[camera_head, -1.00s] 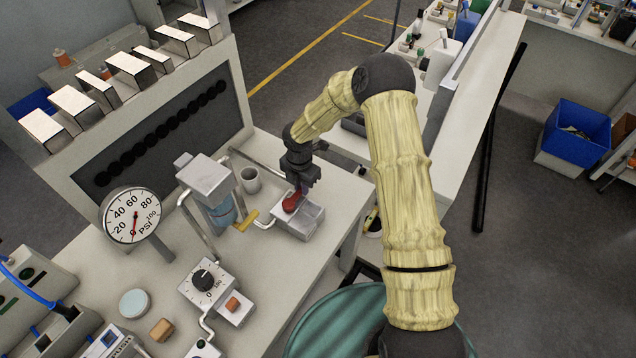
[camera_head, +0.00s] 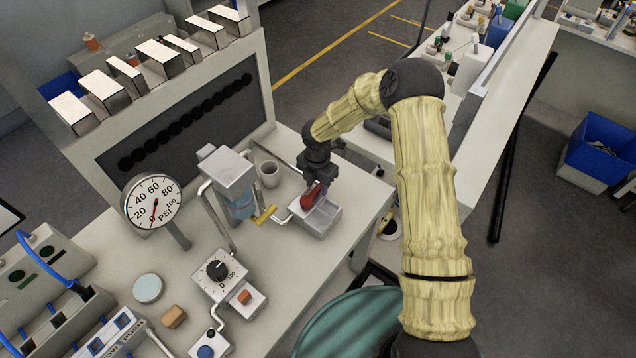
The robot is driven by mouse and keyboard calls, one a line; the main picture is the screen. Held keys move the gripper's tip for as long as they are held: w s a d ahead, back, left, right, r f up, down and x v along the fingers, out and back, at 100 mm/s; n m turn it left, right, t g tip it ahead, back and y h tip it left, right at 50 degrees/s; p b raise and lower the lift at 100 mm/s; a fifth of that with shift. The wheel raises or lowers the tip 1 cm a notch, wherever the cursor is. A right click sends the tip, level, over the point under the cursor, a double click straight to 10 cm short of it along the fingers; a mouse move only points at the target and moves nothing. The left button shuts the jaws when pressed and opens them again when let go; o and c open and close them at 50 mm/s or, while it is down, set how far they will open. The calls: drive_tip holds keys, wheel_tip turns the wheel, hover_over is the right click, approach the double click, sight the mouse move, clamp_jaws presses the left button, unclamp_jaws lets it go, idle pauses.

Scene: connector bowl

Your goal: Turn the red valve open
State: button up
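The red valve (camera_head: 312,196) is a small red handle on a light grey box-like fitting (camera_head: 322,218) near the right end of the bench. My gripper (camera_head: 316,182) is at the valve from above and behind, its dark fingers pointing down. The fingertips are small and partly hidden behind the red handle, so I cannot tell whether they close on it. A pressure gauge (camera_head: 153,201) marked PSI stands to the left, its red needle near the low end of the scale. A yellow handle (camera_head: 265,214) sits on the pipe just left of the valve.
A grey cup (camera_head: 269,174) and a box-topped unit with a blue vessel (camera_head: 238,206) stand close left of my gripper. A black dial (camera_head: 217,270) and an orange button (camera_head: 244,297) are nearer. A teal round bin (camera_head: 345,325) stands in front of the bench.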

sight(318, 187)
drive_tip(key=shift+w+d, duration=0.1)
drive_tip(key=shift+d, duration=0.1)
drive_tip(key=shift+r, duration=0.5)
wheel_tip(318, 187, up, 16)
drive_tip(key=b, duration=0.3)
drive_tip(key=shift+r, duration=0.25)
drive_tip(key=s+d+r+m+t, duration=0.1)
drive_tip(key=s+d+m, duration=0.7)
drive_tip(key=m, duration=0.6)
drive_tip(key=s+d+r+m+t, duration=0.1)
drive_tip(key=s+d+m, duration=0.8)
drive_tip(key=s+m, duration=0.3)
drive_tip(key=m, duration=0.3)
drive_tip(key=shift+s+r+t, duration=0.2)
drive_tip(key=shift+s+t, duration=0.05)
drive_tip(key=shift+t, duration=0.05)
drive_tip(key=shift+d, duration=0.1)
